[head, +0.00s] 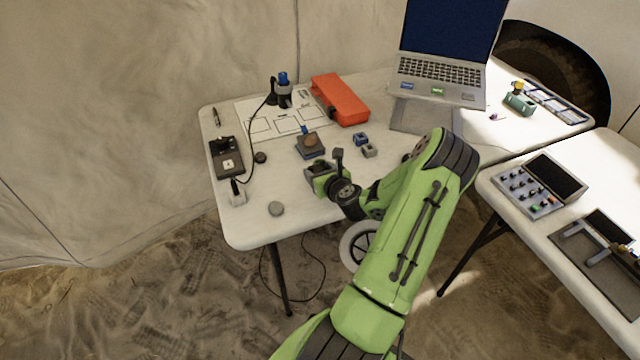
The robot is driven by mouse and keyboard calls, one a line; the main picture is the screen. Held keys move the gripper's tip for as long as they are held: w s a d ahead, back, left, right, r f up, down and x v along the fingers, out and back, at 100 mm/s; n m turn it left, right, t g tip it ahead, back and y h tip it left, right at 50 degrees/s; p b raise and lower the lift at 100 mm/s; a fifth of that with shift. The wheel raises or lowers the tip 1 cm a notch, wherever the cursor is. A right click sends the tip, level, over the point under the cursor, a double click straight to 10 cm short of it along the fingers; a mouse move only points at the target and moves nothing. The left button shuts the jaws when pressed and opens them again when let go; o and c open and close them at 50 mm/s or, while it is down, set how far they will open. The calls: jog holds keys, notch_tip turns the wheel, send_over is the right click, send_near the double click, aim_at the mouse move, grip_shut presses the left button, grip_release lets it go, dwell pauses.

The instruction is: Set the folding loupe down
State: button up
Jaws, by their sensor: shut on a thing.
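My gripper (326,168) is low over the front middle of the left white table (240,225), at the end of my green arm. It is shut on a small dark grey thing, which I take to be the folding loupe (317,169). The jaws and wrist hide much of it, and its shape is hard to make out. I cannot tell whether it touches the table top.
Behind the gripper are a brown piece on a grey block (310,147) and small blue and grey blocks (362,139). A red case (340,99) lies further back. A black device (227,158) and grey disc (276,209) are left. The front-left table is mostly clear.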

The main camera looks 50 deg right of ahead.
notch_tip(320, 180, down, 4)
jog(key=shift+r+b, duration=0.15)
jog(key=shift+b, duration=0.6)
jog(key=shift+r, duration=0.15)
jog(key=o, duration=1.1)
jog(key=shift+c, duration=0.2)
